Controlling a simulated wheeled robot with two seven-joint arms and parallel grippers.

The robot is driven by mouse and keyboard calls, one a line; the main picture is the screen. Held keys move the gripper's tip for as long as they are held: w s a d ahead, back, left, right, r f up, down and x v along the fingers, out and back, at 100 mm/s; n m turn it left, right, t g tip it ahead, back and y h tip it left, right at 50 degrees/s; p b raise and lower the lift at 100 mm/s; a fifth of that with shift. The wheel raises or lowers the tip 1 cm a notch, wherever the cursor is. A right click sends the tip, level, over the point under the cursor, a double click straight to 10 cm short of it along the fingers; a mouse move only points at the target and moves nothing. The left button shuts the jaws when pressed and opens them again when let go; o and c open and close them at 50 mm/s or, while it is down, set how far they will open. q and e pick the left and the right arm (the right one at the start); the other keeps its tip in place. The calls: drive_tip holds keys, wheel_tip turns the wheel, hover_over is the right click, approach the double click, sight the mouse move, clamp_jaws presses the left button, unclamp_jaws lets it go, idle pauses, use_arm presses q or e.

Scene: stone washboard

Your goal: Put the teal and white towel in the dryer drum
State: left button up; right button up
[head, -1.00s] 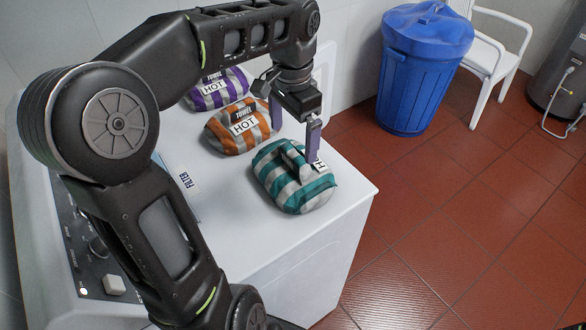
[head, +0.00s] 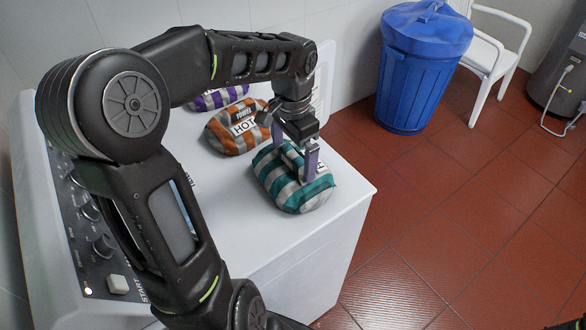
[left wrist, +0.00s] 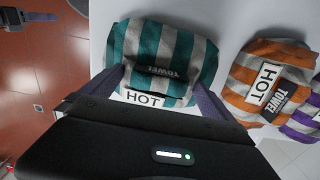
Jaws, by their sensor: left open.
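The teal and white striped towel (head: 293,187) lies folded on the white dryer top, near its right edge. It also shows in the left wrist view (left wrist: 185,50) with its HOT label facing my gripper. My left gripper (head: 296,166) is open just over the towel, one finger at each side of its raised middle strap. In the left wrist view the fingers (left wrist: 155,85) reach to either side of the label. Whether they touch the cloth I cannot tell. The dryer drum is not in view. In the left wrist view, a gripper that looks like my right one (left wrist: 30,17) hangs over the floor.
An orange striped towel (head: 222,133) and a purple striped towel (head: 222,97) lie behind the teal one on the dryer top (head: 230,235). A control panel (head: 88,225) is at the left. A blue bin (head: 418,85) and white chair (head: 490,60) stand on the red floor.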

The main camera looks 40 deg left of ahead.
use_arm(q)
drive_tip(key=shift+c, duration=0.6)
drive_tip(key=shift+r, duration=0.1)
drive_tip(key=c, duration=2.1)
drive_tip(key=shift+o, duration=0.2)
wheel_tip(320, 180, up, 10)
drive_tip(key=shift+r, duration=0.1)
drive_tip(key=shift+d, duration=0.1)
